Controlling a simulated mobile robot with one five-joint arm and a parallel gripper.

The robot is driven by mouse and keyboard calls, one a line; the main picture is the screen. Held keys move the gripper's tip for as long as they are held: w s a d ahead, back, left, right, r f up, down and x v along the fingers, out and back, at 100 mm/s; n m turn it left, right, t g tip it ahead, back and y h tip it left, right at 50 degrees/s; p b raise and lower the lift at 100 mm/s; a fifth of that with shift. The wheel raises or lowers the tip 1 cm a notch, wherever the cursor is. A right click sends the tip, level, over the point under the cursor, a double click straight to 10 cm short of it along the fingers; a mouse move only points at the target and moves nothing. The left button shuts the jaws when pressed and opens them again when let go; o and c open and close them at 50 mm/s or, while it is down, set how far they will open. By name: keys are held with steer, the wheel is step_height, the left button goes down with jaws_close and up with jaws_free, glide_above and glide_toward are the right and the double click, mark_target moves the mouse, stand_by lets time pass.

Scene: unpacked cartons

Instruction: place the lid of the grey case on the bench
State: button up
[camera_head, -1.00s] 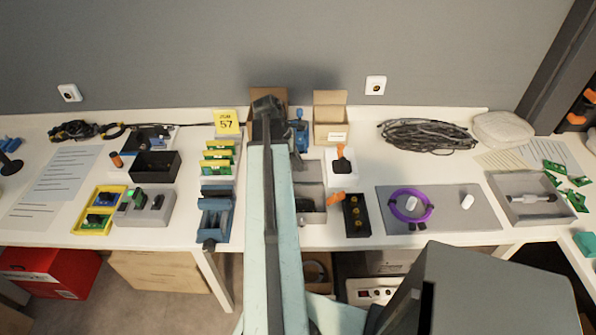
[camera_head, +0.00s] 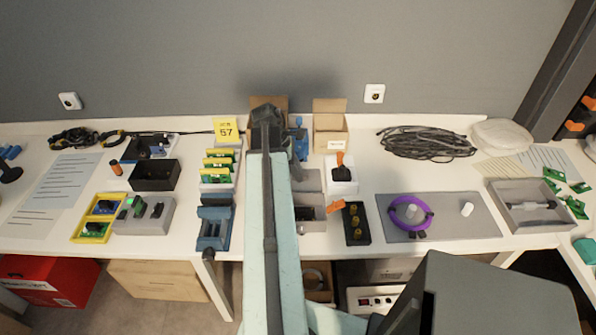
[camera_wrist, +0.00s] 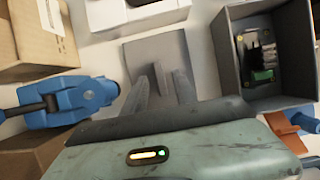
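The open grey case (camera_wrist: 226,62) stands on the bench at the right of the wrist view, with a green board and dark parts inside. It shows partly in the head view (camera_head: 314,222), right of my arm. A flat grey plate, which looks like its lid (camera_wrist: 150,50), is beside the case in the wrist view, below a white box. My gripper's grey fingers (camera_wrist: 162,88) are over this plate; their tips blend with it, so I cannot tell whether they grip it. In the head view my arm hides the gripper.
A blue vise (camera_wrist: 60,103) and cardboard boxes (camera_wrist: 35,40) stand left in the wrist view. A grey mat (camera_head: 465,225) has bare areas.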

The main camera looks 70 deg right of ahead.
steer(key=p+v, duration=0.9)
steer(key=v, duration=0.2)
steer(key=shift+r, duration=0.1)
steer(key=w+a+f+m+t, duration=0.1)
steer(key=w+a+t, duration=0.1)
steer(key=w+a, duration=1.8)
steer(key=w+a+m, duration=0.1)
steer(key=w+a, duration=0.2)
steer(key=a, duration=0.8)
steer(key=w+a+m+t+y, duration=0.1)
steer(key=w+a, duration=0.3)
steer(key=a, duration=0.8)
steer(key=w+a+m+t, duration=0.1)
steer(key=w+a, duration=0.2)
steer(key=a, duration=0.9)
steer(key=shift+w+a+f+y, duration=0.2)
steer(key=shift+w+f+y, duration=0.1)
steer(key=shift+f, duration=0.1)
